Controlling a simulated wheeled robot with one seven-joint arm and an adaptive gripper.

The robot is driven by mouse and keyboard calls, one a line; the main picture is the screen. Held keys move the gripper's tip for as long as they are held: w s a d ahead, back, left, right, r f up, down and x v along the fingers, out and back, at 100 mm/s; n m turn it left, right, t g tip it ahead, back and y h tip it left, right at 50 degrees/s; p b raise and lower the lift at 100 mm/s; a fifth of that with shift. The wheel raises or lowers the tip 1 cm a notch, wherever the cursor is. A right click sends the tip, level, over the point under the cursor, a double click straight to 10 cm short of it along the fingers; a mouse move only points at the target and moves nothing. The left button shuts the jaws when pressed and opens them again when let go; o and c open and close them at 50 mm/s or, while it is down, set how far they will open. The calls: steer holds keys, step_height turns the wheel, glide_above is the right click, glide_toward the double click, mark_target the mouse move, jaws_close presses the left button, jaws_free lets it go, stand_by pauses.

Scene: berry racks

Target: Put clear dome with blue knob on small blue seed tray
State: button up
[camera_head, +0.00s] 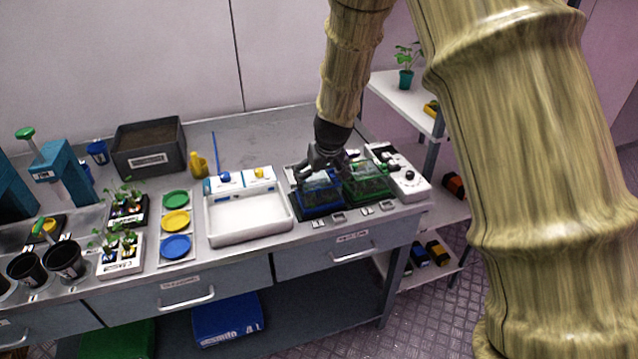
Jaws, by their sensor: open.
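The small blue seed tray (322,209) sits on a dark mat near the right end of the bench. A clear dome (319,184) appears to sit over this tray, its lower edge close to the blue rim. My gripper (312,176) is open, pointing down directly above the dome, with its fingers around the dome's top. The fingers hide the blue knob, and I cannot tell whether they touch it. I cannot tell whether the dome is fully seated.
A green seed tray (372,199) with a clear cover stands close on the right. A white device (409,186) is beyond it. A white basin (250,227) stands to the left. Blue, yellow and green discs (175,247) lie farther left. The bench's back middle is mostly clear.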

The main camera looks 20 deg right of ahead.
steer(key=b+v, duration=0.1)
steer(key=v, duration=0.7)
steer(key=shift+r, duration=0.3)
steer(key=shift+s, duration=0.1)
